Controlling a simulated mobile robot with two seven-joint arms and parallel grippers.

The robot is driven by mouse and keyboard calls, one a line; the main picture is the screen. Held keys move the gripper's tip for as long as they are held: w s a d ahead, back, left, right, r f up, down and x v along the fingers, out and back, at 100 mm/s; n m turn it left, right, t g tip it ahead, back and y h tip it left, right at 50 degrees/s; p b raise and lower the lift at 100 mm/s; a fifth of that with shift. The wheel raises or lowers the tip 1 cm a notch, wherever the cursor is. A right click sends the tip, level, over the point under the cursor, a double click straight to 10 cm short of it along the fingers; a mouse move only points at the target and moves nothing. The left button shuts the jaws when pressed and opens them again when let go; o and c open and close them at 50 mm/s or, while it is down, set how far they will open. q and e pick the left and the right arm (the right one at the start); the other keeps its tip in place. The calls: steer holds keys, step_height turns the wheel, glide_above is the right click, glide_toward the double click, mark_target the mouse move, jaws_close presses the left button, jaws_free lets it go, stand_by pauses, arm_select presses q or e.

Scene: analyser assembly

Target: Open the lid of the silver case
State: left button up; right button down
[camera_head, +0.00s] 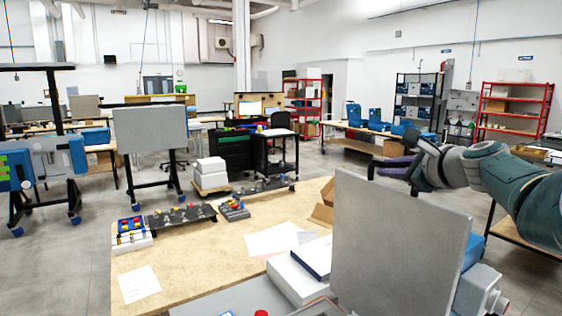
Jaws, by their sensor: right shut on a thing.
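A flat grey panel (400,240), which appears to be the lid of the silver case, stands nearly upright at the lower right. My left gripper is not in view.
A wooden table (190,265) lies in front, with paper sheets (139,284) and a dark parts rack (181,216) on it. A white box (298,279) sits left of the panel. The table's left middle is fairly clear. A blue-and-white device (478,293) is right of the panel.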

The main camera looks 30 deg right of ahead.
steer(key=shift+a, duration=0.1)
steer(key=c, duration=0.8)
jaws_free()
steer(key=shift+f, duration=0.1)
steer(key=shift+c, duration=0.2)
steer(key=shift+s, duration=0.25)
steer(key=p+v, duration=0.1)
steer(key=v, duration=0.8)
steer(key=shift+s, duration=0.2)
steer(key=shift+c, duration=0.3)
